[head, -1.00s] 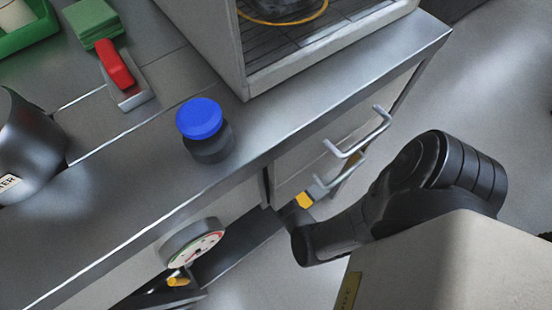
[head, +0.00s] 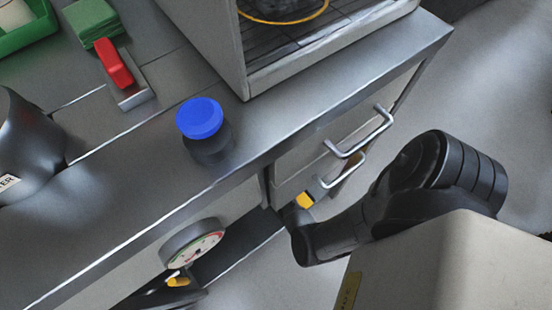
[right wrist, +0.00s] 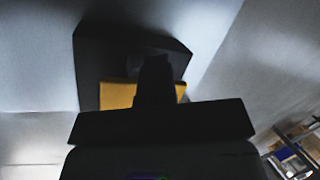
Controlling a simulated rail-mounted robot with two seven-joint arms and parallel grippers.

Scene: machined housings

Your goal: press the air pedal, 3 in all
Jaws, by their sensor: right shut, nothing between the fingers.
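The air pedal shows in the right wrist view as a dark housing (right wrist: 100,60) with a yellow pad (right wrist: 117,95). My right gripper (right wrist: 155,68) is a dark silhouette in front of the pad, shut and empty. It covers the middle of the pad, and I cannot tell whether it touches it. In the head view my right arm bends down beside the bench, and its gripper cannot be made out. A small yellow patch (head: 305,201) shows by the arm there; I cannot tell whether it is the pedal. My left gripper is not in view.
A bench (head: 110,215) holds a blue-capped jar (head: 200,118), a red-handled tool (head: 115,65), green pads (head: 92,22) and an open cabinet (head: 200,40). A dial gauge (head: 193,243) sits on the bench front. A drawer handle (head: 362,135) sticks out near my right arm.

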